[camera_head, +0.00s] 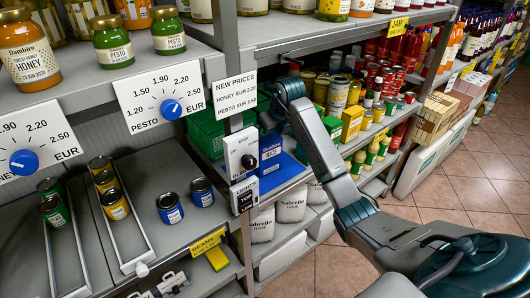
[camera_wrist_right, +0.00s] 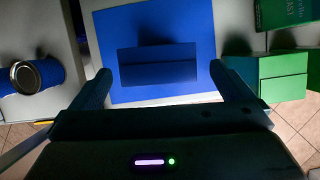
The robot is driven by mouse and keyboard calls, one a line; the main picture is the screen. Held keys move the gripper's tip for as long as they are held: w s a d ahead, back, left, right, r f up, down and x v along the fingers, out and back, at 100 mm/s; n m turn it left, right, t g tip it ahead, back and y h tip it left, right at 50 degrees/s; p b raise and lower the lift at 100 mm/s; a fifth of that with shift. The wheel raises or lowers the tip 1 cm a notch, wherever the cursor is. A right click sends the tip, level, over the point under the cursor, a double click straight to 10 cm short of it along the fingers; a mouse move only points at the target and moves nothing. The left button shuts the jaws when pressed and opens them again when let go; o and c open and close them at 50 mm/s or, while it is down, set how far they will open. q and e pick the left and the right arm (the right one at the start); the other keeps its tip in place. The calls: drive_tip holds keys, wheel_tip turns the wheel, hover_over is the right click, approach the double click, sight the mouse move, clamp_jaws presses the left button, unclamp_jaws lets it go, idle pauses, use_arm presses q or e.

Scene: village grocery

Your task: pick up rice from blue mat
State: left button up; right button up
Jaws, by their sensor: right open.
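The rice is a dark blue box (camera_head: 270,150) standing on the blue mat (camera_head: 288,169) on the middle shelf. In the right wrist view, the rice box (camera_wrist_right: 157,65) is centred ahead, with the blue mat (camera_wrist_right: 150,22) around it. My right gripper (camera_head: 268,112) is over the box in the head view, partly hidden by the shelf post and price sign. In the wrist view its open fingers (camera_wrist_right: 161,70) are spread to either side of the box, with nothing held. My left gripper is not in view.
A white switch box (camera_head: 241,153) on the shelf post is close left of the rice. Green boxes (camera_wrist_right: 275,75) stand to the right in the wrist view, and a blue can (camera_wrist_right: 30,76) is at left. Yellow boxes (camera_head: 352,122) and cans crowd the shelf to the right.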

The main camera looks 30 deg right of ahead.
sight(268, 139)
drive_tip(key=p+x, duration=0.1)
drive_tip(key=x, duration=0.3)
drive_tip(key=shift+w+a+f+p, duration=0.15)
drive_tip(key=shift+w+p, duration=0.1)
drive_tip(key=shift+p, duration=0.05)
drive_tip(key=shift+w+f, duration=0.15)
drive_tip(key=shift+f, duration=0.2)
drive_tip(key=c, duration=1.1)
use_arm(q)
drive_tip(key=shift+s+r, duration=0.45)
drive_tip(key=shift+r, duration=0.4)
